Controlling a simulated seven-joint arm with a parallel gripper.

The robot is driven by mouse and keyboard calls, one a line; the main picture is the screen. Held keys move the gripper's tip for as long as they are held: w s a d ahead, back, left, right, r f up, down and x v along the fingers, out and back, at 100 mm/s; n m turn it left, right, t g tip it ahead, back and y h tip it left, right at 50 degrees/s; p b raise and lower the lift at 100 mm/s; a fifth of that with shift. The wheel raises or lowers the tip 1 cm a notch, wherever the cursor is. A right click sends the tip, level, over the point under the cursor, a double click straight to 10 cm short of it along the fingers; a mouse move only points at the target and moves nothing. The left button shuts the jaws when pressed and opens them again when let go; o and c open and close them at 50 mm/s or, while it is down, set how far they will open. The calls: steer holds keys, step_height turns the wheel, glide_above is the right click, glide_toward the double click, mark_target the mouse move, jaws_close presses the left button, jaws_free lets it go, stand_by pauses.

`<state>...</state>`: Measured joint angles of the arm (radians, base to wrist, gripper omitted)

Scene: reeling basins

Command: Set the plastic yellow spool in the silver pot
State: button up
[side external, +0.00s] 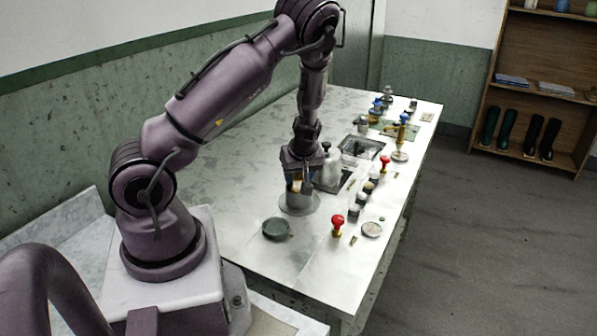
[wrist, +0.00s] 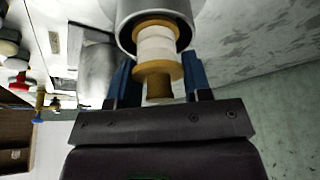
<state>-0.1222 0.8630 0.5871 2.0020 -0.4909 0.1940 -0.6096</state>
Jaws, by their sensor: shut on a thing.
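The yellow spool (wrist: 157,70) has tan-yellow flanges and a white wound middle. My gripper (wrist: 160,82) is shut on it, with a blue finger on each side of its near end. In the wrist view the spool's far end overlaps the round mouth of the silver pot (wrist: 128,10). In the side view my gripper (side external: 301,183) points down over the silver pot (side external: 299,206), with the spool (side external: 294,186) between the fingers. The spool is at or just above the pot's mouth; I cannot tell how far it is inside.
A dark green dish (side external: 276,229) lies in front of the pot. A red-topped stamp-like object (side external: 337,224) and a round light dish (side external: 371,229) stand to the right. A whitish bottle (side external: 331,172) is close behind the gripper. The table's left side is clear.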

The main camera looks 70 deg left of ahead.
steer(key=shift+f, duration=0.4)
steer(key=shift+f, duration=0.35)
